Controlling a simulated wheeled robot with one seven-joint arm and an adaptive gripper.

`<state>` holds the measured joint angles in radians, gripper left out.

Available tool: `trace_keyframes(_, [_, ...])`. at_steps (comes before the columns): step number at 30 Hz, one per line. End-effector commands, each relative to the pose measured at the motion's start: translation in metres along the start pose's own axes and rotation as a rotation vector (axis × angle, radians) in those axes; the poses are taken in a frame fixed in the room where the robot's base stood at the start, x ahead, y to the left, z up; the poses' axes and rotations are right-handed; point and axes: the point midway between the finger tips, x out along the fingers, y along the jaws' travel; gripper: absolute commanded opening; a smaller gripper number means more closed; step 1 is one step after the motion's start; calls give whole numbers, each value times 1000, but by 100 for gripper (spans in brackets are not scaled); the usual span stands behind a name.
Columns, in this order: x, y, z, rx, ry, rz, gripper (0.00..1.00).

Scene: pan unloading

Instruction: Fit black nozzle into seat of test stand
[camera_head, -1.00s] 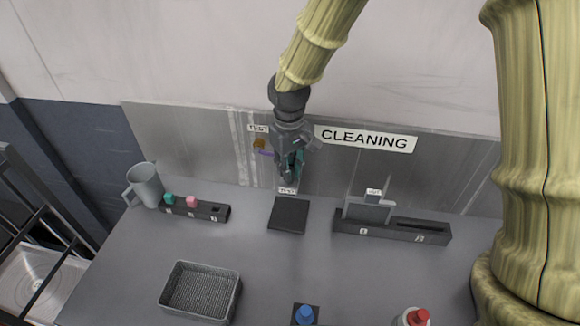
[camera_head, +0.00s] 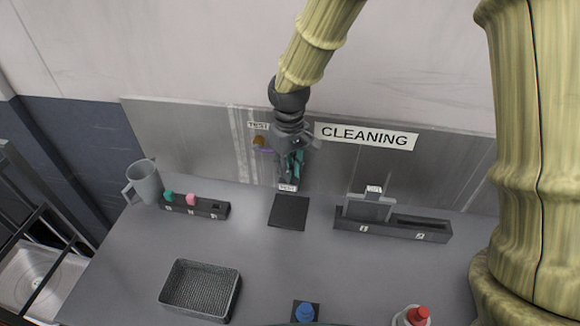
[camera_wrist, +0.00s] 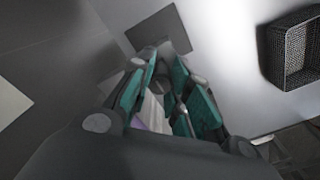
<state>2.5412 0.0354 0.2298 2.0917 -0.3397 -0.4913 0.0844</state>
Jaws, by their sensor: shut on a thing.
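My gripper (camera_head: 289,182) points down by the back wall, above the far edge of a black square pad (camera_head: 288,212). It is shut on a small dark piece, which I take for the black nozzle (camera_wrist: 178,84); the fingers hide most of it. A TEST label (camera_head: 258,126) is on the metal back panel, with an orange-brown part (camera_head: 261,142) and a purple part (camera_head: 264,151) just below it, left of my gripper. A pale and purple piece (camera_wrist: 150,114) shows behind the fingers in the wrist view. The seat itself cannot be made out.
A dark rack (camera_head: 208,208) at left holds a teal and a pink piece, beside a grey jug (camera_head: 145,182). A long slotted block (camera_head: 395,226) stands at right. A mesh basket (camera_head: 178,306), blue piece (camera_head: 305,312) and red-capped bottle (camera_head: 418,315) are nearer.

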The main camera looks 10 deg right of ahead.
Motion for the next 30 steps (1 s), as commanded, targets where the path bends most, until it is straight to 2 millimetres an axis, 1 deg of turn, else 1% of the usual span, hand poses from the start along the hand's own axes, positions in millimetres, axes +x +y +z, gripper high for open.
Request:
trace_keyframes(20, [6,0,0,0,0,0,0])
trace_keyframes(21, [6,0,0,0,0,0,22])
trace_keyframes(23, [6,0,0,0,0,0,33])
trace_keyframes(24, [6,0,0,0,0,0,40])
trace_keyframes(25, [6,0,0,0,0,0,44])
trace_keyframes(30, [6,0,0,0,0,0,44])
